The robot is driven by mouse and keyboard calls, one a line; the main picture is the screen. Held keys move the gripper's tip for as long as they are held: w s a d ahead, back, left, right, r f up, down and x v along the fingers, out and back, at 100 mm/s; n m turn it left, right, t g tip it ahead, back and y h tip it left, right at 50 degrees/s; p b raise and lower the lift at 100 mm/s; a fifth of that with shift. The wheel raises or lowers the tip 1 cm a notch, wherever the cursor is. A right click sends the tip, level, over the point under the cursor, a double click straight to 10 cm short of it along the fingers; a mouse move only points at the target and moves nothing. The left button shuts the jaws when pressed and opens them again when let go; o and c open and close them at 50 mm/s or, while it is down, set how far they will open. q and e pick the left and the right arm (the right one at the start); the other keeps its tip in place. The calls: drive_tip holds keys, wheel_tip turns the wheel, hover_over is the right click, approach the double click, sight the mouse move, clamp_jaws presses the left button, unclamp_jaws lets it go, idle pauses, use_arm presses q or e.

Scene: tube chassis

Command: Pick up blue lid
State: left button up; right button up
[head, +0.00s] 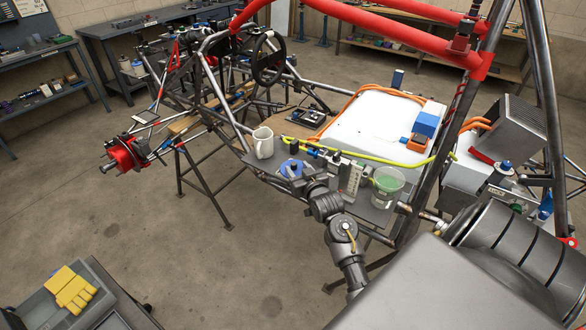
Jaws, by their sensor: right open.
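The blue lid (285,165) is a small round blue piece on the grey shelf of the tube chassis, near the middle of the head view. My right gripper (291,173) is at the lid's near side, with its dark fingers over part of it. The gripper is open. I cannot tell whether its fingers touch the lid. Part of the lid is hidden behind the gripper. My left gripper is not in view.
A white mug (263,143) stands left of the lid. A grey device (352,178) and a clear tub with green contents (387,185) stand to the right. A yellow-green hose (375,160) runs behind. Red and grey chassis tubes cross above.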

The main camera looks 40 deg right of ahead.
sight(294, 164)
drive_tip(key=shift+w+d+r+p, duration=0.1)
drive_tip(key=shift+w+r+p, duration=0.15)
drive_tip(key=shift+w+p, duration=0.25)
drive_tip(key=p+x, duration=0.1)
drive_tip(key=x, duration=0.2)
drive_tip(key=shift+w+f, duration=0.1)
drive_tip(key=shift+w, duration=0.25)
drive_tip(key=shift+w+d, duration=0.1)
drive_tip(key=shift+w, duration=0.15)
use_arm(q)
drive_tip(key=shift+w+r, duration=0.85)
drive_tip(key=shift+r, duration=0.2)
use_arm(e)
drive_tip(key=shift+f, duration=0.1)
drive_tip(key=c, duration=0.9)
clamp_jaws()
